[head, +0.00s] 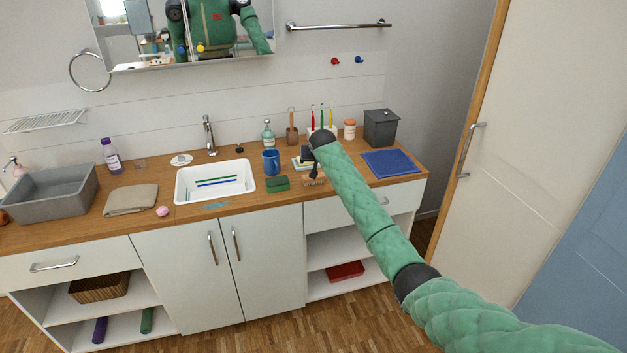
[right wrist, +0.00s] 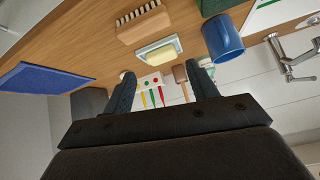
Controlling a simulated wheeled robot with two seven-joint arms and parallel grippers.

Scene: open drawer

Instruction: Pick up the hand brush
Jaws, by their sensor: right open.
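The hand brush (head: 313,182) has a wooden body and dark bristles. It lies on the wooden counter near the front edge, right of the green sponge. In the right wrist view the brush (right wrist: 143,27) is at the top, beyond the fingertips and apart from them. My right gripper (head: 314,172) is over the counter by the brush and partly covers the things behind it. In the right wrist view the right gripper (right wrist: 160,80) is open with nothing between its fingers. My left gripper is not in view.
Close by are a soap dish with yellow soap (right wrist: 160,52), a green sponge (head: 278,184), a blue mug (head: 271,162) and a toothbrush holder with several toothbrushes (right wrist: 153,82). A folded blue cloth (head: 391,163) lies to the right. The sink (head: 179,188) is left.

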